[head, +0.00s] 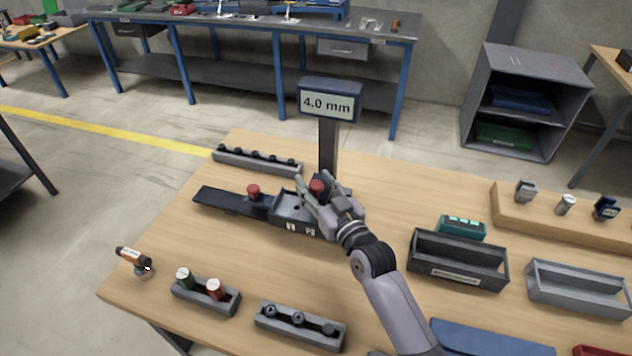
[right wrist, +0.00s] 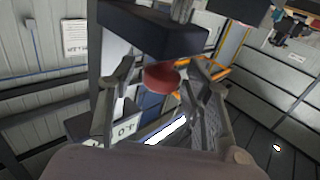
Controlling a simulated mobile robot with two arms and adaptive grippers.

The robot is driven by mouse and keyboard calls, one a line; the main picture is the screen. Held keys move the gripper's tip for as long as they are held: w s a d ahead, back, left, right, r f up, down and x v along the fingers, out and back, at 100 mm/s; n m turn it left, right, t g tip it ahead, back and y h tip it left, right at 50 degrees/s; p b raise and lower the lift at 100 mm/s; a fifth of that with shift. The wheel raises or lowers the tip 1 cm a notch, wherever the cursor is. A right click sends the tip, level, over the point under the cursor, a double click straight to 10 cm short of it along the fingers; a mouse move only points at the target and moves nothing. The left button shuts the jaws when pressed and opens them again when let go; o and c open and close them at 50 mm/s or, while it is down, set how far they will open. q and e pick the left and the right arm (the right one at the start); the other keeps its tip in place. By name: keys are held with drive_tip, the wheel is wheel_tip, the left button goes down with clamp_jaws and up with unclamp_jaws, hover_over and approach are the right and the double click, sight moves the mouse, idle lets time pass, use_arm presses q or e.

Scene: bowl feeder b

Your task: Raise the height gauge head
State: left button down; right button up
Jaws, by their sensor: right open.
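The height gauge has a dark post (head: 328,148) with a display (head: 331,101) reading 4.0 mm on top. A red knob (head: 317,186) sits low in front of the post. My right gripper (head: 320,193) is open, with its fingers around the knob. In the right wrist view the red knob (right wrist: 162,77) lies between the two spread fingers (right wrist: 164,84), under a dark block (right wrist: 150,30). I see a gap at each side; contact is hard to tell. The gripper hides part of the gauge head. My left gripper is not in view.
A second red knob (head: 253,190) stands on the black slide (head: 232,202) to the left. The table's front-left area is partly clear.

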drive_tip(key=shift+c, duration=0.5)
clamp_jaws()
idle(0.4)
